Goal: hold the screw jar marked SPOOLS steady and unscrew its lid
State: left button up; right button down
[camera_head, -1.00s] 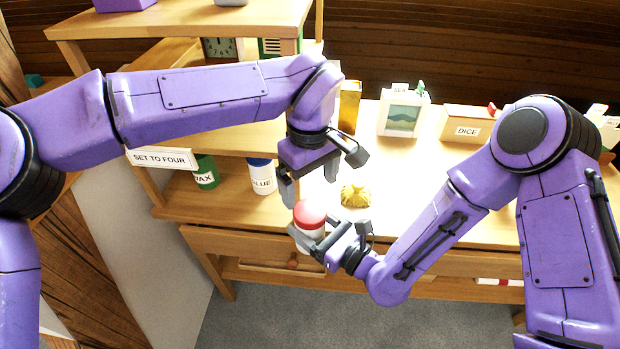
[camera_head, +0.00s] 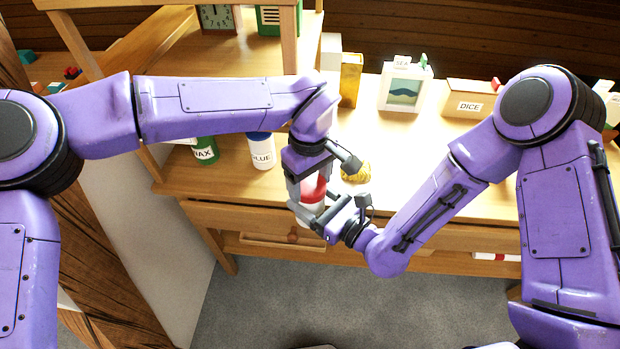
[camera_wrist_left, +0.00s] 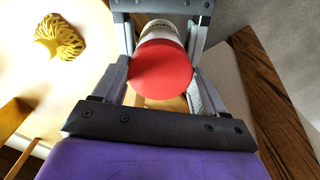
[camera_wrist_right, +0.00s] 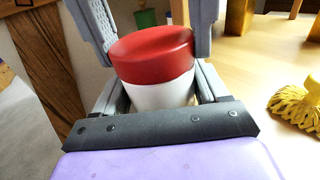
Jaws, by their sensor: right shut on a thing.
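The jar has a red lid (camera_head: 314,187) and a white body (camera_wrist_right: 160,92). My right gripper (camera_head: 312,219) is shut on the white body and holds the jar in the air in front of the desk. The lid stands above the right fingers and is on the jar. My left gripper (camera_head: 308,185) points down from above, open, with one finger on each side of the red lid (camera_wrist_left: 161,70). Whether its fingers touch the lid is unclear. Lettering on the jar shows only as a partial dark mark in the left wrist view; the word cannot be read.
The wooden desk (camera_head: 440,200) is behind the jar, with a yellow ribbed object (camera_head: 356,172) close by. A white jar with a blue lid (camera_head: 262,152) and a green jar (camera_head: 205,151) stand on the left. A DICE box (camera_head: 470,103) and framed picture (camera_head: 405,90) stand at the back.

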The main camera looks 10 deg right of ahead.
pick_arm(q)
jog(key=n, duration=0.4)
jog(key=shift+n, duration=0.3)
jog(key=n, duration=0.2)
jog(key=shift+n, duration=0.4)
jog(key=n, duration=1)
jog(key=shift+d+r, duration=0.1)
jog(key=shift+r, duration=0.1)
jog(key=shift+r, duration=1)
jog(key=shift+r, duration=0.1)
